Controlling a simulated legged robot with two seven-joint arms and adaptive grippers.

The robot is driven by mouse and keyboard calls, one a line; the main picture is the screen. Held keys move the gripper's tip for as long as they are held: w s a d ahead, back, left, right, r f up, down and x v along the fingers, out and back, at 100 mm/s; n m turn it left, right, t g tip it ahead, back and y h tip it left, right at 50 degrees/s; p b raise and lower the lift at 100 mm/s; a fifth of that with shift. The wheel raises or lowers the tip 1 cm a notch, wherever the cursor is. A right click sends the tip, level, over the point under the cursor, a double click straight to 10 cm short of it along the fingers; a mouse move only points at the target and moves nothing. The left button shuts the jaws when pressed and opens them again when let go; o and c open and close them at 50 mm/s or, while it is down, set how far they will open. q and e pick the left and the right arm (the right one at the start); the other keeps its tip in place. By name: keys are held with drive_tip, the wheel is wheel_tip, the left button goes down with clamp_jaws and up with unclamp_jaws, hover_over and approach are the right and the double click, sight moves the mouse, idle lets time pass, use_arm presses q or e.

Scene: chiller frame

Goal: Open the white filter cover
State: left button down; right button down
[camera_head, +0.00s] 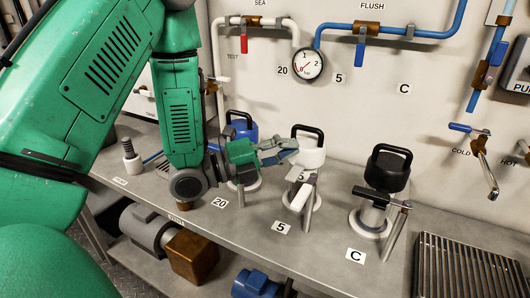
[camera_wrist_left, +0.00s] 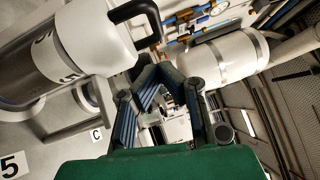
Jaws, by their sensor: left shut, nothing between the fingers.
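The white filter cover (camera_head: 308,156), with a black loop handle on top, sits upright on its housing above the "5" label. My right gripper is not in view.
A blue-topped filter (camera_head: 238,128) stands left, partly behind my gripper. A black-topped filter (camera_head: 388,170) with a dark lever stands right. Pipes, valves and a pressure gauge (camera_head: 308,64) line the wall behind. A metal grate (camera_head: 465,268) lies at the right.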

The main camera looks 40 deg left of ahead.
sight(299, 135)
use_arm(q)
drive_tip(key=w, duration=0.2)
drive_tip(key=w+r, duration=0.1)
drive_tip(key=w, duration=0.1)
drive_tip(key=shift+a, duration=0.1)
drive_tip(key=shift+a, duration=0.2)
